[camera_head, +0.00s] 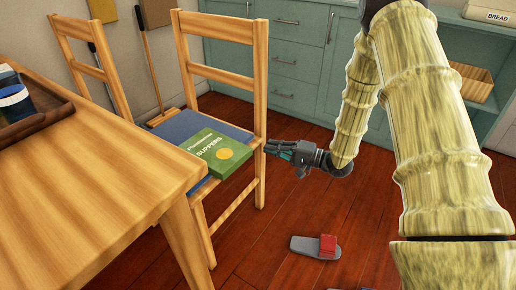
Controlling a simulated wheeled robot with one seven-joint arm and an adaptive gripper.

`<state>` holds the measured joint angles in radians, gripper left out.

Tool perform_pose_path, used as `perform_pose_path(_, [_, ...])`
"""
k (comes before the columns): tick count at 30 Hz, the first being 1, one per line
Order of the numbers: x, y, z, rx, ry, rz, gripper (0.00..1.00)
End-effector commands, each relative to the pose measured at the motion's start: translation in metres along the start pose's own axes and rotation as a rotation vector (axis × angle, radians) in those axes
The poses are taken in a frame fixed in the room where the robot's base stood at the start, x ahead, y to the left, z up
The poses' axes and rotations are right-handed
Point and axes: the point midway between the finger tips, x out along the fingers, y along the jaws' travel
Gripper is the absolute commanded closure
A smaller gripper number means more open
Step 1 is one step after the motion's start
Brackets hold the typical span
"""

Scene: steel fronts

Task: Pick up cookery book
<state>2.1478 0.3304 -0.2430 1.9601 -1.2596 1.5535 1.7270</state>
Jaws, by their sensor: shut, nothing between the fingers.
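The cookery book (222,152) is green with white lettering, "SUPPERS", and a yellow round mark. It lies flat on the blue seat of a wooden chair (258,95), near the seat's right front part. My gripper (270,148) is shut and empty. It points left, just to the right of the chair, close to the book's right side at about seat height. A gap between the fingertips and the book is hard to judge, because the chair's wooden frame lies there.
A wooden table (95,170) with a dark tray (40,128) fills the left. A second chair (88,72) stands behind. Teal cabinets (295,65) line the back. A grey and red slipper (315,247) lies on the open red-brown floor.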

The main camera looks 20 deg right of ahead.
Motion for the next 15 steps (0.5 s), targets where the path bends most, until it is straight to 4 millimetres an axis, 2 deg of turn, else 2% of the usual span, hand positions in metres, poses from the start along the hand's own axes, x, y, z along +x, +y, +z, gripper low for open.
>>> perform_pose_path(15, [0.075, 0.004, 0.001, -0.002, -0.001, 0.001, 1.00])
